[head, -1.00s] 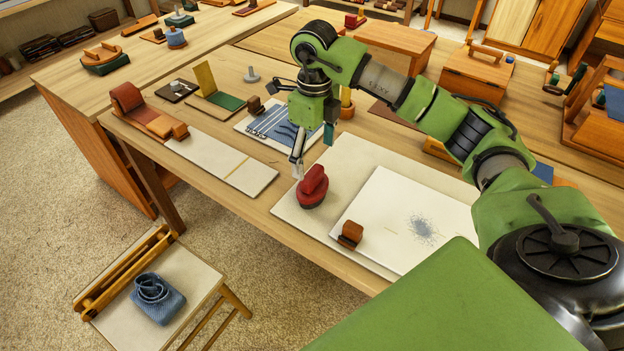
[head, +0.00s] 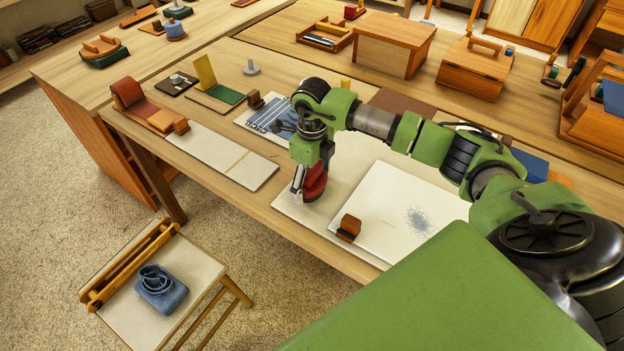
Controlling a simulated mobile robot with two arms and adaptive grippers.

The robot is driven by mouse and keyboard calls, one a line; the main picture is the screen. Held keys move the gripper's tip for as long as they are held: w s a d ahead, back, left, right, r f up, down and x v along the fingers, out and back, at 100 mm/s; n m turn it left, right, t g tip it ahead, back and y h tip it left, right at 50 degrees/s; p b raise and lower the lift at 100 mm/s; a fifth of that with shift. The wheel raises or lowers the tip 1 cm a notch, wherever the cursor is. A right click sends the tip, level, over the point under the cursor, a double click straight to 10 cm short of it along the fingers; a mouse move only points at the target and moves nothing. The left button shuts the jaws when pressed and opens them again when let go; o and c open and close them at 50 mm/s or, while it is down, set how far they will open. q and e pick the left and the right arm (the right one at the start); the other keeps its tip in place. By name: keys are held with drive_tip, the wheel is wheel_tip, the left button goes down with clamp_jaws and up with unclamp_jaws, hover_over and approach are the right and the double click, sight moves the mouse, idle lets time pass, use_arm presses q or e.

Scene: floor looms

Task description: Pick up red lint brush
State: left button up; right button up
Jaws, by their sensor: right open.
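The red lint brush (head: 315,184) stands on a pale board (head: 287,206) near the table's front edge. My right gripper (head: 303,190) is down at the brush, with its fingers pointing downward. One finger shows at the brush's left side; the other finger is hidden, so I cannot tell whether the fingers touch the brush. The gripper is open. The gripper and wrist cover part of the brush. My left gripper is not in view.
A white panel with blue lint (head: 422,222) lies right of the brush, with a small brown block (head: 349,228) at its left edge. A blue striped cloth (head: 268,117) lies behind. A stool (head: 125,318) with a blue folded strap (head: 160,289) stands at front left.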

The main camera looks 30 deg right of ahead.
drive_tip(key=shift+c, duration=0.5)
drive_tip(key=c, duration=1.5)
